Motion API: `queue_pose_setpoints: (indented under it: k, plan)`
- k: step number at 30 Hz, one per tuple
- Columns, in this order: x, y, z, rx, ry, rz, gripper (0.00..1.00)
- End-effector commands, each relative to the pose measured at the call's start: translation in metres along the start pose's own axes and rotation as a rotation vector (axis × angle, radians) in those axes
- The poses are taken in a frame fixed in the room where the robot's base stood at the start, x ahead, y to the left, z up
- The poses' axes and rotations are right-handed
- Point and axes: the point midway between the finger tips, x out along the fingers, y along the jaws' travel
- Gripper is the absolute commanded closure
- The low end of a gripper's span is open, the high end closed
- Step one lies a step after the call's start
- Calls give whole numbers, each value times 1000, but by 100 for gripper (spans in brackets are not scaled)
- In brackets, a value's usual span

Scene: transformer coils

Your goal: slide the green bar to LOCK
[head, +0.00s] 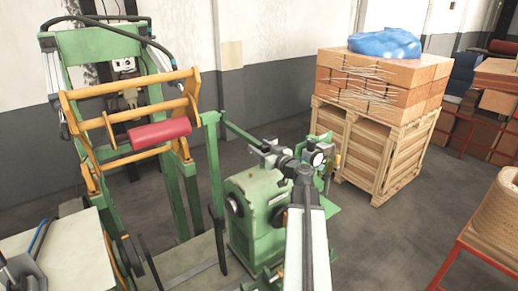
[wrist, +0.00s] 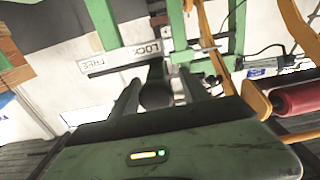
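In the wrist view a pale plate carries the words FREE (wrist: 90,66) on the left and LOCK (wrist: 147,51) on the right, with a dark slot along it. A green bar (wrist: 103,22) comes down from the top edge and meets the plate between the two words. Another green upright (wrist: 177,25) stands right of LOCK. My gripper (wrist: 157,85) has its two dark fingers apart, below the plate. A dark round thing (wrist: 155,96) shows between them; I cannot tell whether they touch it. In the head view my gripper (head: 302,165) is small and its fingers are unclear.
The green machine (head: 258,215) stands close by my arm. A green and yellow frame with a red roller (head: 160,133) is on the left. A wooden crate (head: 375,155) with boxes stands behind at the right. Grey floor is open right of my arm.

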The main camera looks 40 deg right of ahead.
Motion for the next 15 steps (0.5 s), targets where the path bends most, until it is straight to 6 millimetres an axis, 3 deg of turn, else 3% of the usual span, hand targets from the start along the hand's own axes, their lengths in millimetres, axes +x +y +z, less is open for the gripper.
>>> queue_pose_setpoints:
  k: [4, 12, 15]
  plan:
    - [-12, 0, 0, 0, 0, 3, 46]
    - [-64, 0, 0, 1, 0, 2, 46]
    - [-74, 0, 0, 1, 0, 0, 46]
